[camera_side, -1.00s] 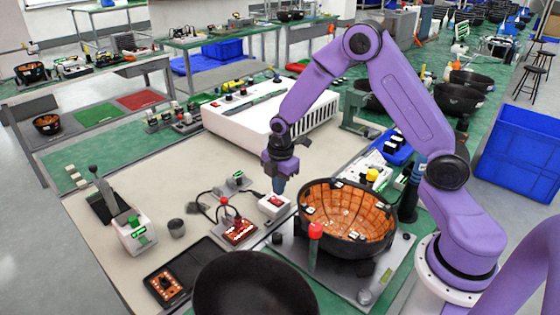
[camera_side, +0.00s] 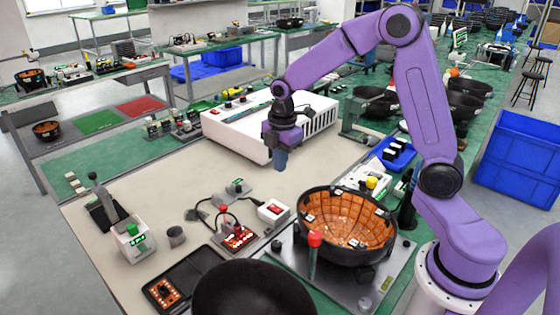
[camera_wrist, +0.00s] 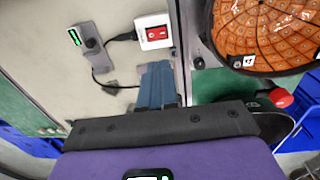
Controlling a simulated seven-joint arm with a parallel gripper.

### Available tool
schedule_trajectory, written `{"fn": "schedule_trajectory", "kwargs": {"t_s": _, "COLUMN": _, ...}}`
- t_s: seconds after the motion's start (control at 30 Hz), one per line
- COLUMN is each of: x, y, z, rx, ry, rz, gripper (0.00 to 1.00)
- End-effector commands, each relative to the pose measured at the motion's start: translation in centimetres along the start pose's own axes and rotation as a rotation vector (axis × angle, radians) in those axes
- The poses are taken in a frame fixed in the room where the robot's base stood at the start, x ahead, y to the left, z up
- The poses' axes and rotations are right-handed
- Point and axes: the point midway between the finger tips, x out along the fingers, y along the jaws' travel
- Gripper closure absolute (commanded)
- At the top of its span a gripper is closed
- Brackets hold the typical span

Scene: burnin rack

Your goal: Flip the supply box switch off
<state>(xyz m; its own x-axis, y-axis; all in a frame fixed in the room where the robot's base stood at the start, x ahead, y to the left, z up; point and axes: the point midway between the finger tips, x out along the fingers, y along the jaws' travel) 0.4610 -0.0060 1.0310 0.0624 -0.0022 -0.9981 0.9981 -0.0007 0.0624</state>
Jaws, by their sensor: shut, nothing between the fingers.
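The supply box (camera_side: 273,211) is a small white box with a red rocker switch (camera_side: 275,210) on top, on the beige mat. In the wrist view the white box (camera_wrist: 148,40) and its red switch (camera_wrist: 157,32) show near the top, just beyond the fingertips. Which way the rocker is tipped is too small to tell. My gripper (camera_side: 281,165) is shut and empty, with blue fingers pointing down, above the mat and clear of the box. Its closed fingers also show in the wrist view (camera_wrist: 158,70).
A black bowl with an orange tiled inside (camera_side: 347,222) stands right of the box on a grey plate. A red-knobbed post (camera_side: 315,240) is in front of it. A red-lit board (camera_side: 237,237) and a grey module (camera_side: 237,187) lie left. A large white unit (camera_side: 235,125) stands behind.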

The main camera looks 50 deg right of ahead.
Motion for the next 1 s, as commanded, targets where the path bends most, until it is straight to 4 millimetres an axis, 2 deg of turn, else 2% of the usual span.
{"fn": "schedule_trajectory", "kwargs": {"t_s": 0.77, "x": -0.1, "y": 0.7, "z": -0.1, "rx": 0.0, "ry": 0.002, "rz": 0.059, "gripper": 1.0}}
{"fn": "schedule_trajectory", "kwargs": {"t_s": 0.87, "x": 0.4, "y": 0.7, "z": -0.1, "rx": -0.001, "ry": 0.002, "rz": 0.058, "gripper": 1.0}}
{"fn": "schedule_trajectory", "kwargs": {"t_s": 1.0, "x": 2.1, "y": 0.8, "z": -0.1, "rx": -0.001, "ry": 0.001, "rz": 0.054, "gripper": 1.0}}
